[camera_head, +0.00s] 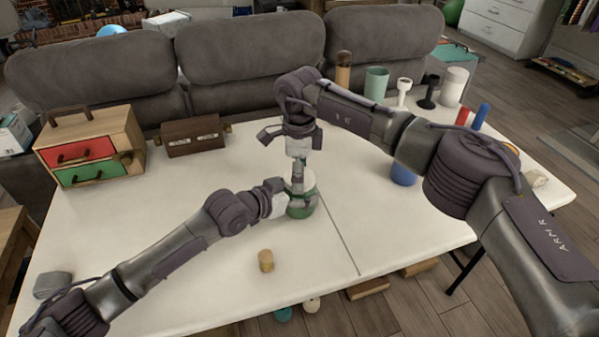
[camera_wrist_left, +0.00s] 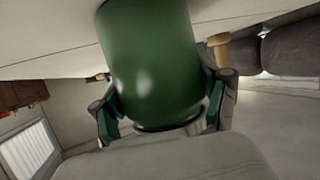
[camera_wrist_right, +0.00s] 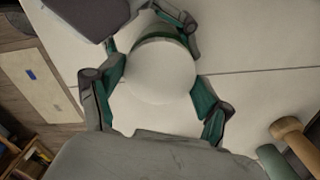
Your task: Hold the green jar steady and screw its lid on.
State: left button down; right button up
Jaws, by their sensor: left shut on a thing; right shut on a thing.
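The green jar (camera_head: 299,211) stands on the white table and also fills the middle of the left wrist view (camera_wrist_left: 152,65). My left gripper (camera_head: 291,203) is shut around the jar from the left side. The pale round lid (camera_wrist_right: 157,72) is at the jar's mouth, with some of the green jar showing beyond it in the right wrist view. My right gripper (camera_wrist_right: 150,92) points down over the jar, with its fingers shut on the lid from both sides. The fingers partly cover the lid in the head view. I cannot tell whether the lid is seated or threaded.
A small wooden cylinder (camera_head: 265,261) stands in front of the jar. A box with red and green drawers (camera_head: 118,130) and a dark wooden box (camera_head: 192,136) stand at back left. A teal cup (camera_head: 376,82) and several upright items stand at back right. The table's left middle (camera_head: 110,220) is clear.

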jog(key=shift+m, duration=0.8)
jog(key=o, duration=1.2)
notch_tip(320, 180, up, 12)
pick_arm(q)
grip_release()
